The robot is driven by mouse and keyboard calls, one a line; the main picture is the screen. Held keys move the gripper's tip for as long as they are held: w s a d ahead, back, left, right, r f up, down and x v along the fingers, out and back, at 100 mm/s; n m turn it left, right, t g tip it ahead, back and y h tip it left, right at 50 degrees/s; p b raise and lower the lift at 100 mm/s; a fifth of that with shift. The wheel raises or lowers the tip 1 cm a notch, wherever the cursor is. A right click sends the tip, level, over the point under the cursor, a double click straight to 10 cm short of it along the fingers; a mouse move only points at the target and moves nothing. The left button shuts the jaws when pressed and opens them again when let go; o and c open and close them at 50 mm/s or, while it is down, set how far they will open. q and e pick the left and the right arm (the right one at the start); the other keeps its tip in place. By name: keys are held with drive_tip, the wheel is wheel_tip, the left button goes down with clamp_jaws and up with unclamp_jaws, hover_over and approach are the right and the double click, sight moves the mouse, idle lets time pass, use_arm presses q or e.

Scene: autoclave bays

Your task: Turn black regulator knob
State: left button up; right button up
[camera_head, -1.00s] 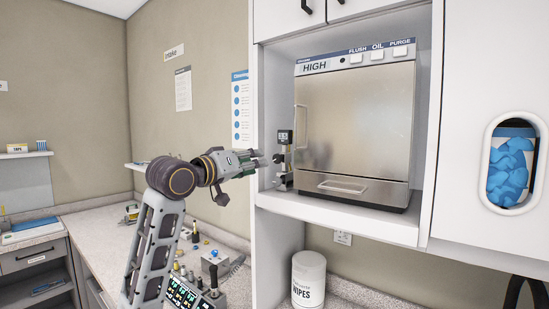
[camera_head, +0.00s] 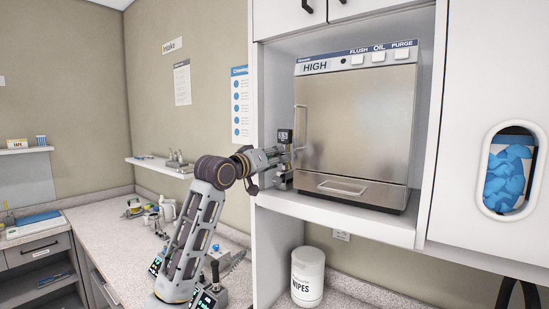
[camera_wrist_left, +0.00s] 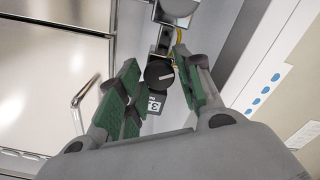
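The regulator (camera_head: 284,178) stands at the left side of the bay, beside the steel autoclave (camera_head: 350,135). Its small digital gauge (camera_head: 285,136) sits at its top, and also shows in the left wrist view (camera_wrist_left: 155,104). The round black knob (camera_wrist_left: 159,73) with a pale mark shows between my left gripper's green-padded fingers. My left gripper (camera_head: 283,154) reaches the regulator from the left, and in the left wrist view its fingers (camera_wrist_left: 157,85) are apart on either side of the knob. I cannot tell whether either pad touches it. The knob is hard to make out in the head view.
The autoclave's door handle (camera_wrist_left: 84,104) is close to the left of my gripper in the wrist view. The cabinet's side wall (camera_head: 262,100) stands left of the regulator. A wipes tub (camera_head: 308,278) stands below the bay. The shelf front (camera_head: 340,215) is clear.

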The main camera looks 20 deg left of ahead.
use_arm(q)
drive_tip(key=shift+c, duration=0.3)
drive_tip(key=c, duration=0.7)
drive_tip(key=shift+o, duration=0.2)
drive_tip(key=shift+m, duration=0.4)
drive_tip(key=m, duration=1.1)
drive_tip(key=shift+d, duration=0.15)
